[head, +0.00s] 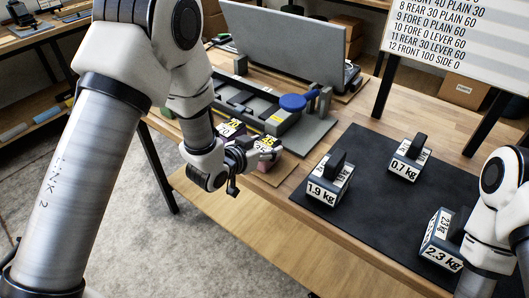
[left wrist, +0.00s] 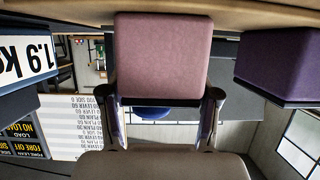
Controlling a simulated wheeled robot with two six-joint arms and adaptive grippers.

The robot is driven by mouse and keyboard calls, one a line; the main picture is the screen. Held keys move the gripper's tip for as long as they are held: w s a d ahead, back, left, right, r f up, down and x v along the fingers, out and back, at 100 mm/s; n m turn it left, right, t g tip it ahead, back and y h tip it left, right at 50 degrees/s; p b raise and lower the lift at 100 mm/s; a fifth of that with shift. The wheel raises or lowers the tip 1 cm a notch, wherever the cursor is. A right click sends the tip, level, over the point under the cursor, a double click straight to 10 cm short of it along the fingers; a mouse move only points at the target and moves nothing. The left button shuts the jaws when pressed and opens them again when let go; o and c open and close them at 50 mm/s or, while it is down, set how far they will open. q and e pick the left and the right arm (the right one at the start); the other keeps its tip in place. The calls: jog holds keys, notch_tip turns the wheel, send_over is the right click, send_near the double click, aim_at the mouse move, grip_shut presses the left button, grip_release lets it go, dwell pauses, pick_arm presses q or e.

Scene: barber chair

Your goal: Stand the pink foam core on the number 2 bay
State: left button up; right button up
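The pink foam core (left wrist: 161,55) shows large in the left wrist view, which is upside down; in the head view only a pink bit (head: 267,162) shows beside my left gripper (head: 250,168). The left gripper's two fingers (left wrist: 161,98) are apart, their tips close to the block's two near corners. I see open space between them; whether they touch the block is unclear. A purple block (left wrist: 282,65) stands on the picture's right in the wrist view. Black-and-yellow number labels (head: 267,142) lie just behind the gripper. I cannot make out the number 2 bay. My right gripper is out of view.
A dark rig with rails (head: 262,108) and a blue disc (head: 292,102) stands behind the gripper, before a large grey panel (head: 285,45). Weights marked 1.9 kg (head: 322,190), 0.7 kg (head: 404,170) and 2.3 kg (head: 438,253) stand on a black mat (head: 375,215). A text board (head: 450,45) stands behind.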

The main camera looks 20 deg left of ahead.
pick_arm(q)
jog(key=shift+c, duration=1.1)
